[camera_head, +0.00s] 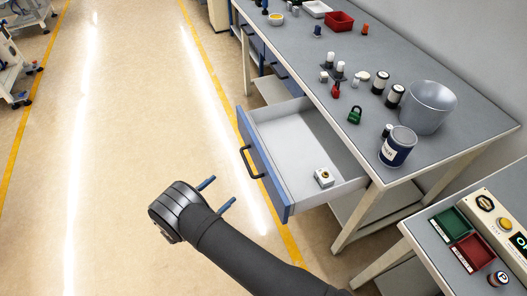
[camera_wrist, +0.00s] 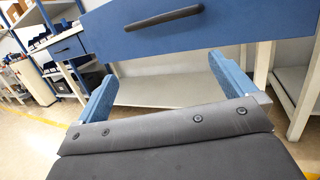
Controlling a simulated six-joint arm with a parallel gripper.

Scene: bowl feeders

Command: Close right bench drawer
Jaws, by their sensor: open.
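The right bench drawer (camera_head: 296,143) stands pulled out from under the grey workbench, with a blue front (camera_head: 262,165) and a dark bar handle (camera_head: 251,162). A small white box-like object with a round top (camera_head: 323,178) lies inside it. My gripper (camera_head: 217,194) is open and empty, in front of the drawer's blue front and apart from it, near its lower end in the head view. In the wrist view, the two blue fingers (camera_wrist: 165,85) are spread wide below the blue drawer front (camera_wrist: 215,28) and its handle (camera_wrist: 163,19). Contact is not visible.
The workbench (camera_head: 300,50) carries a grey bucket (camera_head: 428,106), a dark blue can (camera_head: 397,147), padlocks and a red bin (camera_head: 339,21). A side table with green and red trays (camera_head: 452,224) stands at lower right. The floor left of the drawer is clear.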

